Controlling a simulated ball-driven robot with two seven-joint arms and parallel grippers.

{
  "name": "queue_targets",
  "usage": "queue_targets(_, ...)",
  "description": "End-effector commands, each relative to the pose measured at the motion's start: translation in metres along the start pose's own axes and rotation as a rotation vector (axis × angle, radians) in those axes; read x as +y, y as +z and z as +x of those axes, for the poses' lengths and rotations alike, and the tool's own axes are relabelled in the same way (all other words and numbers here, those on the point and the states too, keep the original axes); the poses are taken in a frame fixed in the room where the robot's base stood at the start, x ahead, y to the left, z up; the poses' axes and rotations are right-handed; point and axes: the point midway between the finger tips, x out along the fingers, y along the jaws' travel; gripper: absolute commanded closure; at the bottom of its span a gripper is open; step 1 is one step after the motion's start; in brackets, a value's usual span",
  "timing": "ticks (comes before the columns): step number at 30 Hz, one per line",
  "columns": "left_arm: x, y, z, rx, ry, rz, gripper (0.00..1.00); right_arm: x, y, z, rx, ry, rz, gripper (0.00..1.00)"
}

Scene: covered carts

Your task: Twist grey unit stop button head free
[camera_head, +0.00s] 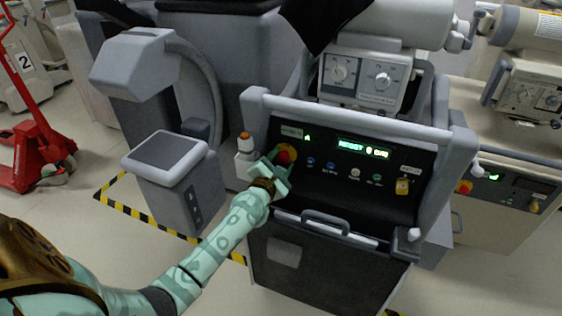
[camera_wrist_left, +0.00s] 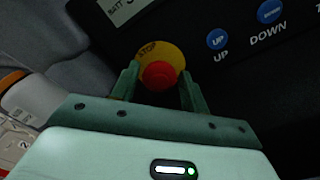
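The grey unit (camera_head: 310,268) has a black panel with a red stop button head (camera_head: 286,155) on a round yellow plate at its left end. In the left wrist view, the red head (camera_wrist_left: 160,75) sits in front of the yellow plate (camera_wrist_left: 172,54) marked STOP. My left gripper (camera_head: 276,172) is at the button. In the left wrist view, the fingers (camera_wrist_left: 160,84) stand apart, one on each side of the red head, with narrow dark gaps; contact with the head is not visible. My right gripper is not in view.
Blue UP (camera_wrist_left: 217,40) and DOWN (camera_wrist_left: 268,11) buttons lie right of the stop button. A grey handle bar (camera_head: 355,115) runs above the panel.

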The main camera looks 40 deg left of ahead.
Motion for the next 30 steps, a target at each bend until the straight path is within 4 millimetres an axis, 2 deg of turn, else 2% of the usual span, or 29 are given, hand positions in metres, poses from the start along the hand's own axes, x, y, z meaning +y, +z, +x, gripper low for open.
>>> queue_targets(1, 0.0, 0.0, 0.0, 0.0, 0.0, 0.0, 0.7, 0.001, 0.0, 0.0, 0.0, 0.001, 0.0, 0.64)
queue_targets(3, 0.0, 0.0, 0.0, 0.0, 0.0, 0.0, 0.87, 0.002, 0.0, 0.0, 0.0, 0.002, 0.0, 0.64)
queue_targets(14, 0.0, 0.0, 0.0, 0.0, 0.0, 0.046, 0.87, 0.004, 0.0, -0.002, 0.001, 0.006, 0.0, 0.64)
queue_targets(30, 0.001, 0.001, 0.0, -0.001, 0.0, 0.41, 0.87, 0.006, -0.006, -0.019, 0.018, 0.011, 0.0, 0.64)
